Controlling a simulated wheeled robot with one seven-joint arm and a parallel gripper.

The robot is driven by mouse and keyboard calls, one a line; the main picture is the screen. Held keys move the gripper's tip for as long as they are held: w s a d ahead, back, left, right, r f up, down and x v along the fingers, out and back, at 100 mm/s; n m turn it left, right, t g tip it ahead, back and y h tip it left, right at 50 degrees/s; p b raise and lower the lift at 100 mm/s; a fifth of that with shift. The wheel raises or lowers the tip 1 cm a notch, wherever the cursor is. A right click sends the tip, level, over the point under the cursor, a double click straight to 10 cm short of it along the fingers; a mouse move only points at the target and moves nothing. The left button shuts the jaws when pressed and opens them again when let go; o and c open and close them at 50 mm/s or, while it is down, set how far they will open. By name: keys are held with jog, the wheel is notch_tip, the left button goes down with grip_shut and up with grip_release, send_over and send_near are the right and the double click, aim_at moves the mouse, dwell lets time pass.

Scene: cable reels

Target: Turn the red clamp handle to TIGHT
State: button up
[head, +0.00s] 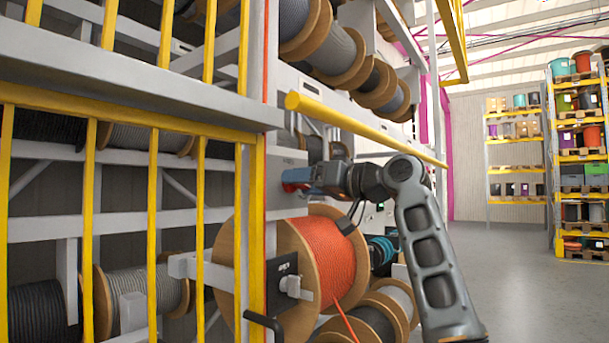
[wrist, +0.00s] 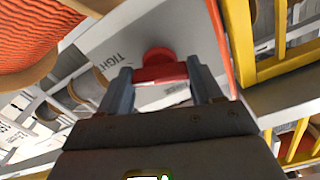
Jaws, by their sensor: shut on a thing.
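The red clamp handle (wrist: 160,73) shows in the wrist view as a short bar below a round red hub, on a pale grey plate (wrist: 135,38). My gripper (wrist: 160,78) is shut on the handle, one finger at each end of the bar. In the head view my gripper (head: 298,176) reaches left to the rack's upright above the orange cable reel (head: 325,258). Only a little red of the handle shows there. Other lettering on the plate is mostly hidden by the fingers.
A yellow bar (head: 365,128) runs just above my arm. A yellow railing (head: 152,200) stands at the left. A black crank (head: 264,324) sits low before the orange reel. The floor (head: 520,285) at the right is clear.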

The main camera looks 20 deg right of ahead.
jog(key=shift+f+m+p, duration=0.15)
jog(key=shift+m+p, duration=0.4)
jog(key=shift+m, duration=0.55)
jog(key=o, duration=1.1)
jog(key=shift+c, duration=0.2)
jog(key=shift+s+d, duration=0.1)
jog(key=b+v, duration=0.2)
jog(key=v, duration=0.5)
jog(key=shift+s, duration=0.2)
jog(key=shift+d, duration=0.15)
